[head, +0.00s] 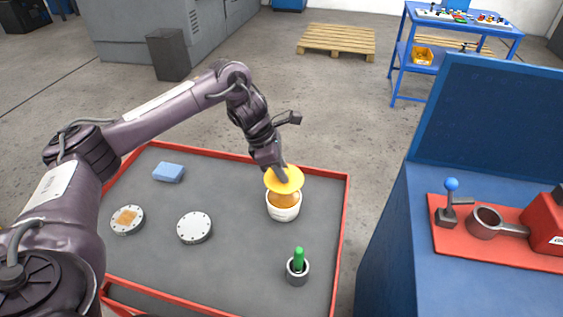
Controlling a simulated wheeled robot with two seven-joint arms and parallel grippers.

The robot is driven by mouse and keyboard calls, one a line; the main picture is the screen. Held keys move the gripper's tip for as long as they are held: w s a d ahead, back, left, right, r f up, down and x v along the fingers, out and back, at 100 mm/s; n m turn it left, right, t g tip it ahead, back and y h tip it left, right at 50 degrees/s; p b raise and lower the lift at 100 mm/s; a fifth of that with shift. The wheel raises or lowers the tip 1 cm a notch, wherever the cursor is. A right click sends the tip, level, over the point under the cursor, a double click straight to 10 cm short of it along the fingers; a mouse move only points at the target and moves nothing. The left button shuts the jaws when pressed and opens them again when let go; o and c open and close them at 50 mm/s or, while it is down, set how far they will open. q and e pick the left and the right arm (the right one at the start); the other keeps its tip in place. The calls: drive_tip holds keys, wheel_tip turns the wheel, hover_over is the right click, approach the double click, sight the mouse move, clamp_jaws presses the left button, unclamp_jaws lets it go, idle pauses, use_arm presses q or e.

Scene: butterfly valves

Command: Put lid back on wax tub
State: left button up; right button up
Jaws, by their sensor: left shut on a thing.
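The wax tub (284,209) is a white, open tub with amber wax showing inside. It stands upright on the grey tray top, right of its middle. The yellow round lid (290,183) is tilted just above the tub and covers the far part of its mouth in this view. My left gripper (281,175) is shut on the lid from above. I cannot tell whether the lid touches the tub's rim. My right gripper is not in view.
The red-edged grey tray (240,265) also holds a blue block (168,173), a white disc (194,228), a disc with an orange patch (127,219) and a green-handled item in a grey cup (298,267). A blue bench (395,255) with a red fixture (510,235) stands at right.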

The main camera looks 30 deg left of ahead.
sight(277, 179)
use_arm(q)
drive_tip(key=shift+f, duration=0.25)
drive_tip(key=shift+s+f+b, duration=0.1)
drive_tip(key=shift+f+b, duration=0.4)
drive_tip(key=shift+f, duration=0.05)
wheel_tip(277, 179, down, 4)
drive_tip(key=b, duration=0.3)
drive_tip(key=shift+f, duration=0.4)
drive_tip(key=shift+f+b, duration=0.15)
drive_tip(key=shift+b, duration=0.4)
idle(1.0)
idle(0.3)
drive_tip(key=o, duration=1.5)
